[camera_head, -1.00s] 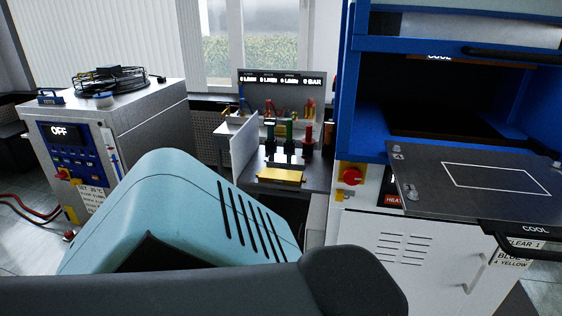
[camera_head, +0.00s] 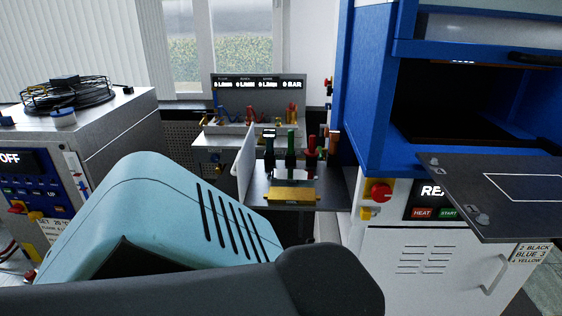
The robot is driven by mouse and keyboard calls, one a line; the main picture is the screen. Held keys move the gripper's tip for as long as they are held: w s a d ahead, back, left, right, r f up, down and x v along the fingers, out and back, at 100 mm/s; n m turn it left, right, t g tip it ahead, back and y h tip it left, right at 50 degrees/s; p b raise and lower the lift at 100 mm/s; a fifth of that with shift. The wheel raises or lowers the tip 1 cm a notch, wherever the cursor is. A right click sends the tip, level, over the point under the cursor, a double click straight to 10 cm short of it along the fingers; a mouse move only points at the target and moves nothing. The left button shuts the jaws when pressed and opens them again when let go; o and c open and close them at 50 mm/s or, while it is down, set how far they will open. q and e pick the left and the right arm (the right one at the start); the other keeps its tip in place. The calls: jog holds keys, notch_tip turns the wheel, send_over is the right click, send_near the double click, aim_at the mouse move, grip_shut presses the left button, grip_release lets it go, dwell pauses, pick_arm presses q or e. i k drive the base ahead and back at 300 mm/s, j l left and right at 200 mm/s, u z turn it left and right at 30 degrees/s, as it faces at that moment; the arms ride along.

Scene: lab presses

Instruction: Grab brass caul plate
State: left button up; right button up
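A small brass-yellow plate (camera_head: 292,196), which looks like the brass caul plate, lies at the front edge of a grey shelf (camera_head: 333,192) in the middle of the view. Several upright coloured handles stand behind it on the shelf. Neither of my grippers shows in the head view. Teal and dark grey parts of my own body fill the lower left and bottom middle and hide the floor there.
A blue press (camera_head: 372,90) with a dark plate (camera_head: 500,205) jutting forward stands at the right, above a white cabinet (camera_head: 425,265). A gauge panel (camera_head: 256,88) is behind the shelf.

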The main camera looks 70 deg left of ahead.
aim_at(276, 195)
jog(key=k+j, duration=0.2)
jog(key=j, duration=0.2)
jog(key=k+j, duration=0.25)
jog(key=j, duration=0.15)
jog(key=k+j, duration=0.2)
jog(key=j, duration=0.25)
jog(key=k+j, duration=0.2)
jog(key=j, duration=0.2)
